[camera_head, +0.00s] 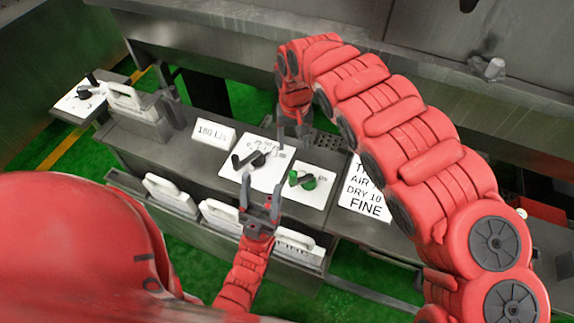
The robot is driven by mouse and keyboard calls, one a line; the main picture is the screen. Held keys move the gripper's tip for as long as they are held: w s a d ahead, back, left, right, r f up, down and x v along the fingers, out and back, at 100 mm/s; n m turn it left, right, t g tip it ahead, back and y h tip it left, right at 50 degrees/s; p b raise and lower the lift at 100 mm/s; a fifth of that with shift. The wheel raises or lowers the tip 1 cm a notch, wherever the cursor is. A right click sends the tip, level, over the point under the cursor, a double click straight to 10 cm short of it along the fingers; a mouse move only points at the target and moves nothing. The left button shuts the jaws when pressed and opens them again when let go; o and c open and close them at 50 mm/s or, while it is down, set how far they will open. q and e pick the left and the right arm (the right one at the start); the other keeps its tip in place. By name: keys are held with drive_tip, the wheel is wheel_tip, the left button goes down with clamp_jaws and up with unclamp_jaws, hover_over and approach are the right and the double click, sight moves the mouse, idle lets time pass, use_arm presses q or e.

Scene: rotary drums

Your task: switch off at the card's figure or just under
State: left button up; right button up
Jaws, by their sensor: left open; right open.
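A small white card reading "180 L/s" (213,134) stands on the grey console. Beside it is a white plate with a black knob (250,160) and scale marks too small to read. To its right is a white plate with a green and black switch (303,180). My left gripper (261,188) is open, in front of these two plates in the picture, holding nothing. My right gripper (292,138) is open above the far side of the plates, with its arm arching in from the right. Whether either gripper touches a knob I cannot tell.
A larger card (362,196), partly hidden by my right arm, shows "AIR", "DRY 10" and "FINE". Another plate with a black knob (85,93) is at the far left. White handled panels (170,193) line the console front. Green floor lies around it.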

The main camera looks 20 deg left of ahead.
drive_tip(key=b, duration=0.3)
hover_over(292, 173)
wheel_tip(292, 173, down, 6)
drive_tip(key=shift+s+d+f, duration=0.1)
drive_tip(key=shift+d, duration=0.05)
wheel_tip(292, 173, down, 9)
drive_tip(key=p, duration=0.2)
drive_tip(key=shift+p, duration=0.4)
drive_tip(key=shift+w+f, duration=0.2)
drive_tip(key=shift+f, duration=0.7)
clamp_jaws()
